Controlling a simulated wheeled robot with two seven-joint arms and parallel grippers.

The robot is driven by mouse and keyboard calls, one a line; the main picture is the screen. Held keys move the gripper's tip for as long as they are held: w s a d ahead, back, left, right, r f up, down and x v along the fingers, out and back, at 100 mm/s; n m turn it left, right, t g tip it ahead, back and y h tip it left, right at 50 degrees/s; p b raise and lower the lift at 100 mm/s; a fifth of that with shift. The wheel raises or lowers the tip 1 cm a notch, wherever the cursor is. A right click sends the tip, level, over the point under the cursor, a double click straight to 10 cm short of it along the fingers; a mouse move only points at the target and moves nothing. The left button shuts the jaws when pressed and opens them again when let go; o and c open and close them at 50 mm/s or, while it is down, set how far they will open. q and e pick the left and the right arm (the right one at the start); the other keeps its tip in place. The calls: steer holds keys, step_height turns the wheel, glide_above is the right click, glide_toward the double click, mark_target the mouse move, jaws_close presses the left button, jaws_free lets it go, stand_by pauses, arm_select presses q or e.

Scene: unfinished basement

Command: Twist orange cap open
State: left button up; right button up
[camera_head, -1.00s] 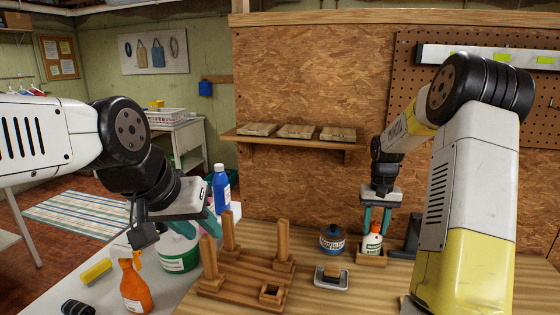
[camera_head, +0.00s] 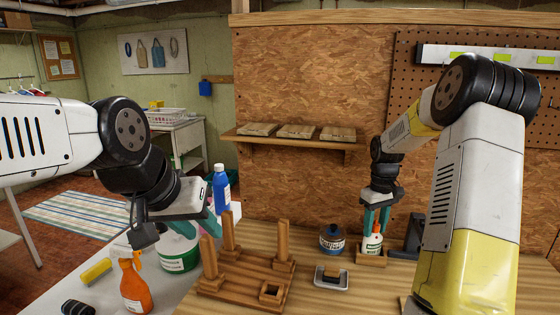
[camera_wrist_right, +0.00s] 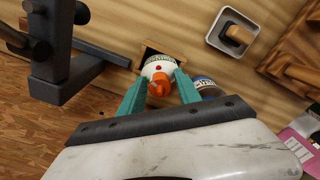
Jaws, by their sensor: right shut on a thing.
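The orange cap (camera_wrist_right: 159,83) tops a small white bottle (camera_head: 372,245) that stands upright in a square wooden holder (camera_head: 371,259). In the right wrist view the cap lies between my right gripper's teal fingers (camera_wrist_right: 162,82).
A dark blue jar (camera_head: 332,240) and a small dish with a block (camera_head: 331,278) stand left of the bottle. A wooden rack with posts (camera_head: 240,275) is further left. A dark stand (camera_head: 410,240) is close on the right. An orange spray bottle (camera_head: 134,288) stands on the side table.

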steer(key=n, duration=0.4)
steer(key=shift+s+f, duration=0.15)
steer(key=shift+f, duration=0.1)
steer(key=shift+c, duration=0.3)
steer(key=shift+n, duration=0.4)
steer(key=n, duration=0.4)
steer(key=shift+c, duration=0.5)
steer(key=shift+n, duration=0.4)
steer(key=n, duration=0.4)
steer(key=shift+n, duration=0.4)
steer(key=shift+c, duration=0.5)
steer(key=shift+c, duration=0.2)
